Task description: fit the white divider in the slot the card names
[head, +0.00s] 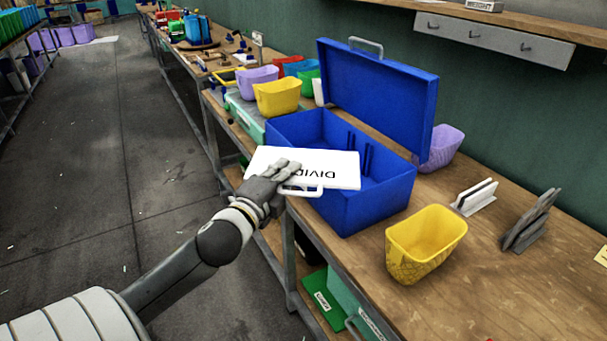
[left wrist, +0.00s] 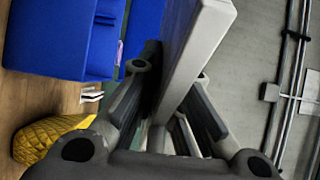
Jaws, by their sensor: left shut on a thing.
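The white divider (head: 328,167), a flat plate with black lettering and a handle loop on its near edge, is held in my left gripper (head: 284,172). In the head view it overlaps the near left side of the open blue box (head: 362,208); I cannot tell if they touch. In the left wrist view the divider (left wrist: 195,55) is a pale slab between the fingers (left wrist: 172,98), with the blue box (left wrist: 50,40) to its left. Ribs (head: 367,158) stand on the box's inner walls; the divider hides part of the interior. A yellow card (head: 601,256) is cut off at the right edge, unreadable. My right gripper is out of view.
The box's raised lid (head: 375,95) stands behind it. A yellow bin (head: 426,240), a white rack (head: 475,196) and a grey rack (head: 530,219) stand to the right on the bench. A purple bin (head: 440,148) is behind. Several colored bins stand left of the box.

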